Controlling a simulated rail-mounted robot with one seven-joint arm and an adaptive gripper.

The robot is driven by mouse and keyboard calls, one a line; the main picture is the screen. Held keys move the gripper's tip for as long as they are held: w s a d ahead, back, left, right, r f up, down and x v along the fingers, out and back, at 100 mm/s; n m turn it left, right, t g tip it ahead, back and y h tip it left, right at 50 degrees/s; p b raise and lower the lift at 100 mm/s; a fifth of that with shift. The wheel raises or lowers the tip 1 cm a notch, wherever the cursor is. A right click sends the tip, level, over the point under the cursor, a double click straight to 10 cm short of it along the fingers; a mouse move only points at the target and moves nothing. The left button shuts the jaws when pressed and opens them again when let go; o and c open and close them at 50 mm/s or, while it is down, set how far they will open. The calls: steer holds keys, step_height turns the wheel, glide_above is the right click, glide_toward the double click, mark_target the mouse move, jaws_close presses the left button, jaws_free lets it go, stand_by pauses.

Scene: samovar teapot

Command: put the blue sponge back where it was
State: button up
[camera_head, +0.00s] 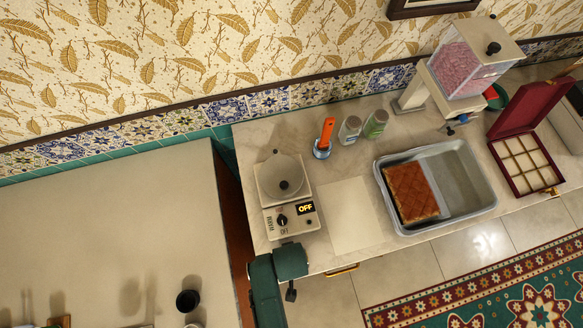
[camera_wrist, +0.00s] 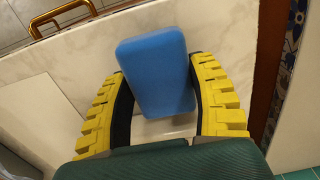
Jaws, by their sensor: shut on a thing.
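The blue sponge (camera_wrist: 158,75) shows in the wrist view between the two yellow-padded fingers of my gripper (camera_wrist: 159,68). My gripper is shut on its sides, and the sponge sticks out beyond the fingertips. Pale marbled counter shows around it; I cannot tell whether the sponge touches the counter. In the head view, the teal housing of my arm is at the counter's front left corner, below the scale, and the sponge is hidden there.
The scale (camera_head: 293,219) reading OFF bears a grey pot (camera_head: 281,172). A pale board (camera_head: 350,214) lies beside it. A grey tray (camera_head: 465,180) holds a brown cake (camera_head: 411,192). An orange-handled tool (camera_head: 325,136) and two jars stand behind. A brass handle (camera_wrist: 62,17) is on the counter front.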

steer(key=shift+f, duration=0.9)
steer(key=shift+f, duration=0.2)
steer(key=o, duration=1.1)
